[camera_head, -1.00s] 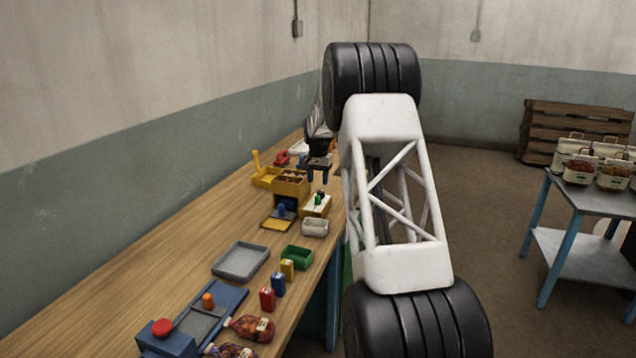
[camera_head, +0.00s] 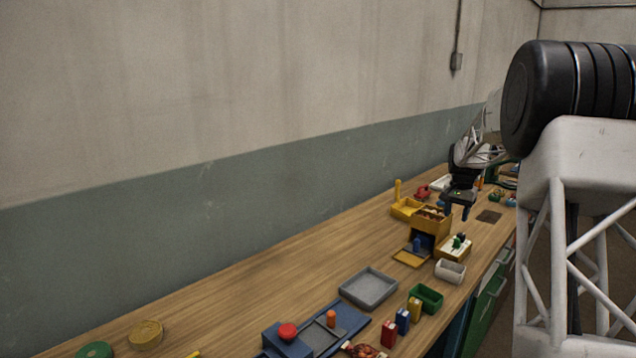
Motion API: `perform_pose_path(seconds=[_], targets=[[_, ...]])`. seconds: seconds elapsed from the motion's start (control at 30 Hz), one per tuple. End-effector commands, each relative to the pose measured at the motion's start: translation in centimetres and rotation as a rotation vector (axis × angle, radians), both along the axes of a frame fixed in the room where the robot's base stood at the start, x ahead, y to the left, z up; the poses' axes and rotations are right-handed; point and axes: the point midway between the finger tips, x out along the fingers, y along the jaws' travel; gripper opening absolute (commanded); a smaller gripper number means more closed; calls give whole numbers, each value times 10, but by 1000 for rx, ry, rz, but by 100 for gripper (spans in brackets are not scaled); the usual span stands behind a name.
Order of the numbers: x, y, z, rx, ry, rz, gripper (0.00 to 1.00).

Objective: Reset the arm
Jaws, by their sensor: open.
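My gripper (camera_head: 456,211) is at the far part of the wooden bench (camera_head: 240,290), at the end of my white lattice arm. It points down with its two dark blue fingers apart and nothing visible between them. It appears over or just behind the yellow box unit (camera_head: 430,222); its exact height above the bench is hard to tell. My arm's large black joint and white truss fill the right side of the view and hide what lies behind them.
Near the gripper are a yellow tray (camera_head: 406,208), a red item (camera_head: 422,192) and a white block with green pieces (camera_head: 454,247). Nearer stand a grey tray (camera_head: 368,288), a green bin (camera_head: 427,297) and a blue press with a red knob (camera_head: 288,331). The bench's left-middle is clear.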

Motion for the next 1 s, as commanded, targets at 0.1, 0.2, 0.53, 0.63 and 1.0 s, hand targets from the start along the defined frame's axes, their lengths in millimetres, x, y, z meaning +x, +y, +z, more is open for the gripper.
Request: perform_pose_path(seconds=[0.1, 0.2, 0.53, 0.63, 1.0], targets=[[-23, 20, 20, -4, -10, 32, 48], [-42, 35, 35, -7, -17, 57, 48], [-109, 83, 73, -17, -41, 142, 48], [-131, 96, 83, -19, -47, 167, 48], [-214, 143, 110, -31, -75, 262, 48]])
